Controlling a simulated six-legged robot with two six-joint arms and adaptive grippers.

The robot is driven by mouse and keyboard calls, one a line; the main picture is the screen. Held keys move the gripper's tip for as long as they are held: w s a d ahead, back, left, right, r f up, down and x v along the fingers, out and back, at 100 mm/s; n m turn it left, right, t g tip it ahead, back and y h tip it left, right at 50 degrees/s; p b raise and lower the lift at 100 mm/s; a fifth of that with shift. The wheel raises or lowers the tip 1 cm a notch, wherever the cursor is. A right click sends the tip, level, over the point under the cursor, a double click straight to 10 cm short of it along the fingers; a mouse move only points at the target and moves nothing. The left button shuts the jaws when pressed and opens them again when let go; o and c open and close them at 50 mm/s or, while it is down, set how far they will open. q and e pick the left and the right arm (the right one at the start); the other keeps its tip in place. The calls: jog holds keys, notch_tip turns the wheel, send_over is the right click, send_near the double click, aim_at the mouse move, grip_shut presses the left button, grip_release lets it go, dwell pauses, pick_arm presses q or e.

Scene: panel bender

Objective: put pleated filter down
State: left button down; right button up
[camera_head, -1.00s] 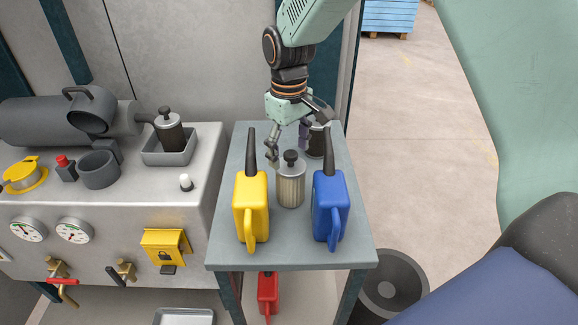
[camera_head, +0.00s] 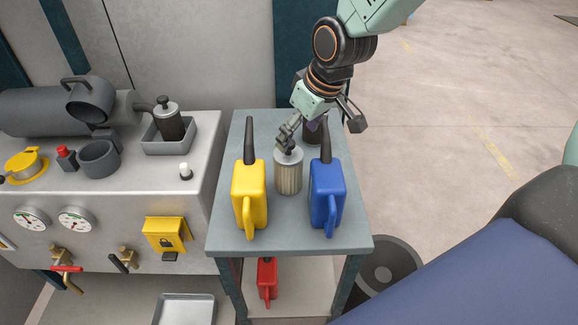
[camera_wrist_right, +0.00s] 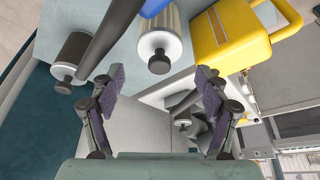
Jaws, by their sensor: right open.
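The pleated filter (camera_head: 288,176) stands upright on the small grey table (camera_head: 290,240), between a yellow can (camera_head: 250,195) and a blue can (camera_head: 327,195). It has pale pleated sides and a dark top knob, which one finger partly covers in the head view. It also shows in the right wrist view (camera_wrist_right: 165,33), beyond the fingertips. My right gripper (camera_head: 320,130) is open and empty above the back of the table. Its spread fingers (camera_wrist_right: 158,95) hold nothing in the wrist view. My left gripper is not in view.
A dark filter (camera_wrist_right: 72,58) stands at the table's back, mostly hidden by my gripper in the head view. Both cans have tall black spouts. A machine bench (camera_head: 130,205) with a grey tray (camera_head: 168,145) holding another dark filter is at the left.

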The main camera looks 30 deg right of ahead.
aim_at(292, 144)
jog(key=shift+a+r, duration=0.1)
jog(key=shift+a, duration=0.05)
jog(key=x, duration=0.3)
jog(key=shift+w, duration=0.1)
jog(key=b+x, duration=0.1)
jog(key=x, duration=0.2)
jog(key=shift+f+b, duration=0.2)
jog(key=shift+b, duration=0.15)
jog(key=shift+w+f, duration=0.15)
jog(key=shift+f, duration=0.2)
jog(key=shift+w+f, duration=0.2)
jog(key=shift+w, duration=0.05)
jog(key=shift+c, duration=0.2)
jog(key=shift+s+r, duration=0.15)
jog(key=shift+c, duration=1.4)
jog(key=c, duration=1.2)
